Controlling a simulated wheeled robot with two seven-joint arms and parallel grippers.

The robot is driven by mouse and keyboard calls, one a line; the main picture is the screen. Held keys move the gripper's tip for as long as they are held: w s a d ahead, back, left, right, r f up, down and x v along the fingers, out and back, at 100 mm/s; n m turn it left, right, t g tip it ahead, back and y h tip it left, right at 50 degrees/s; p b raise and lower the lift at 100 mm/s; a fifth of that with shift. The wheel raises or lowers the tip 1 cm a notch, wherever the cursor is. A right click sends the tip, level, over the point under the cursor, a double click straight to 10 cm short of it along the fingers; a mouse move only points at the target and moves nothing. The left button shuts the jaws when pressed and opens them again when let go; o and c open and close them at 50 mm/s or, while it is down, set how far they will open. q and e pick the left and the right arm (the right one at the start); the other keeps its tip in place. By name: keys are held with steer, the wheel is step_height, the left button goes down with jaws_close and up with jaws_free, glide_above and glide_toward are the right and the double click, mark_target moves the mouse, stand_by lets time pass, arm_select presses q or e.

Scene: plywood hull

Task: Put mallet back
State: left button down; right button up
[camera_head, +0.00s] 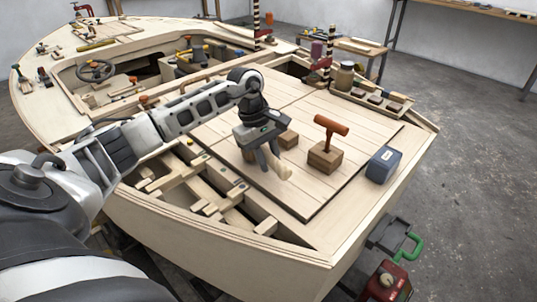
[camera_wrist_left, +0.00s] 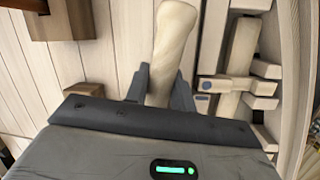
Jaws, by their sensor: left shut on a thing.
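My left gripper (camera_head: 268,160) is shut on a pale wooden rod (camera_head: 278,168) with a rounded end. It holds the rod low over the planked deck panel (camera_head: 230,130). In the left wrist view, the rod (camera_wrist_left: 172,45) stands between the fingers (camera_wrist_left: 160,88), and its lower part is hidden by the gripper. I cannot tell whether this rod is part of the mallet. A reddish-brown T-shaped piece (camera_head: 331,126), mallet-like, stands upright in a brown wooden block (camera_head: 324,158), right of the gripper. My right gripper is not in view.
A smaller wooden block (camera_head: 288,139) stands just behind the gripper. A blue-grey box (camera_head: 383,165) sits at the deck's right edge. Open hull framing (camera_head: 215,187) lies left of the panel. A tray with a jar (camera_head: 345,77) and several blocks stands at the back right.

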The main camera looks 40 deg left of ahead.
arm_select(q)
steer(key=shift+f, duration=0.4)
steer(key=shift+f+b, duration=0.2)
steer(key=shift+b, duration=0.2)
steer(key=c, duration=1.1)
jaws_free()
steer(key=shift+r, duration=0.15)
steer(key=v, duration=1.5)
steer(key=shift+r, duration=0.4)
